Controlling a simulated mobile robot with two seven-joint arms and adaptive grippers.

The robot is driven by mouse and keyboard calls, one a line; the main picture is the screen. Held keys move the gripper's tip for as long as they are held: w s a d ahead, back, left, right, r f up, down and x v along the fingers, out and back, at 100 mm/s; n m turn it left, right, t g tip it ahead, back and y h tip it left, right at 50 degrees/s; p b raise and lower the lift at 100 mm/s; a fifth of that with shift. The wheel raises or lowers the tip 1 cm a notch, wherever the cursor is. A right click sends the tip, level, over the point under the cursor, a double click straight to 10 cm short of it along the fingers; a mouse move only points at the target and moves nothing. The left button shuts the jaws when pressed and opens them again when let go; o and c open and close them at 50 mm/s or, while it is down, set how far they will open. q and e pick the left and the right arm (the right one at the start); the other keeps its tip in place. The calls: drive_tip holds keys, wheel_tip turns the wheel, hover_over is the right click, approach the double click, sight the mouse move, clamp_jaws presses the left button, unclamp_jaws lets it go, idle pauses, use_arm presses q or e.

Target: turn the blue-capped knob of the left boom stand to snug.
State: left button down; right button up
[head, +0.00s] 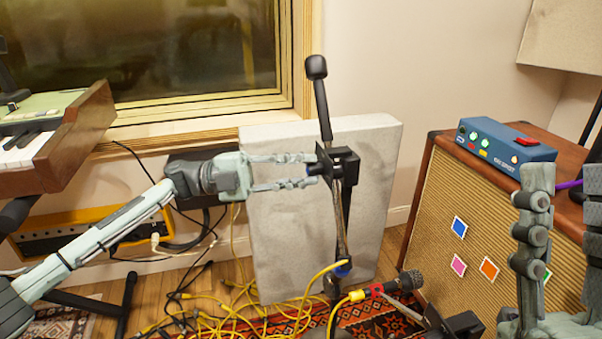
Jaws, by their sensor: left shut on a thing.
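The left boom stand (341,215) stands in the middle of the head view, with a black clamp (342,164) at its joint and a boom ending in a black counterweight (316,68). The blue-capped knob (309,169) is on the left side of the clamp, and little of it shows. My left gripper (313,170) reaches in from the left, with its fingers above and below the knob, shut on it. My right gripper (568,190) is at the right edge, fingers up, apart and empty, partly cut off by the frame.
An amp (445,215) with a blue pedal box (505,143) on top stands at right. A grey panel (275,225) leans behind the stand. Yellow cables (225,312) and a microphone (410,281) are low down. A keyboard (60,125) is at left.

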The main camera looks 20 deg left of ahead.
use_arm(q)
drive_tip(key=shift+m+g+y, duration=0.3)
drive_tip(key=shift+m+y, duration=0.2)
drive_tip(key=shift+m, duration=1.3)
drive_tip(key=c, duration=1.3)
unclamp_jaws()
drive_tip(key=v, duration=1.2)
